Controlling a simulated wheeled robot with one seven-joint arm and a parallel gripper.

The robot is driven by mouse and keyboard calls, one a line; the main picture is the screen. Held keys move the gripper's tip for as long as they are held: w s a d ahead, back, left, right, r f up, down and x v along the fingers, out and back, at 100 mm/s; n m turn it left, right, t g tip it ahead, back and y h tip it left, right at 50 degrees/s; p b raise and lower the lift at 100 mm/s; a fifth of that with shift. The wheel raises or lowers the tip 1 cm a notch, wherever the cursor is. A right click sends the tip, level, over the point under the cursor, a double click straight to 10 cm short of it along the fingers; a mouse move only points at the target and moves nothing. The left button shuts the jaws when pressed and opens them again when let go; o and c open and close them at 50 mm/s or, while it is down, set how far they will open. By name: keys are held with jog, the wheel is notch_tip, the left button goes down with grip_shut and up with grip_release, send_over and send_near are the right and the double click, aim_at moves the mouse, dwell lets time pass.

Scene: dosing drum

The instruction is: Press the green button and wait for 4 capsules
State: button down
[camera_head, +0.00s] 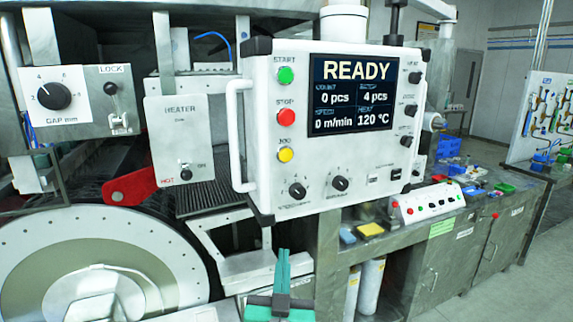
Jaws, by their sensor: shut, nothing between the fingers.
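The green START button (286,75) sits at the upper left of a white control panel (262,185). A red STOP button (286,117) and a yellow button (286,155) are below it. The panel's screen (352,93) reads READY, 0 pcs for count, 4 pcs beside it, 0 m/min and 120 °C. My gripper (283,252), with green fingers, is shut and empty at the bottom centre. It is below the panel and well apart from the green button. No capsules can be made out.
A white handle (236,135) stands out at the panel's left edge. A heater box (179,140), a red HOT lever (135,188) and a large round drum face (60,265) are on the left. A bench (480,225) with a smaller button box (428,203) extends right.

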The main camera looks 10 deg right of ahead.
jog(key=d+r+m+t+h, duration=0.1)
jog(key=d+r+m+h, duration=0.15)
jog(key=r, duration=1.85)
jog(key=m+h, duration=0.2)
jog(key=h, duration=0.1)
send_near(290, 81)
jog(key=s+d+r, duration=0.4)
jog(key=s+d, duration=0.1)
jog(key=shift+s+d+r+n+t, duration=0.1)
jog(key=shift+d+r+n+t, duration=0.15)
jog(key=shift+t, duration=0.05)
jog(key=shift+w+a, duration=0.4)
jog(key=shift+w, duration=1)
jog(key=shift+w+a, duration=0.4)
jog(key=shift+w, duration=1.05)
jog(key=shift+w+a, duration=0.4)
jog(key=shift+w, duration=1)
jog(key=shift+w+a, duration=0.1)
jog(key=shift+w, duration=0.25)
jog(key=shift+w+a, duration=0.15)
jog(key=shift+w, duration=0.3)
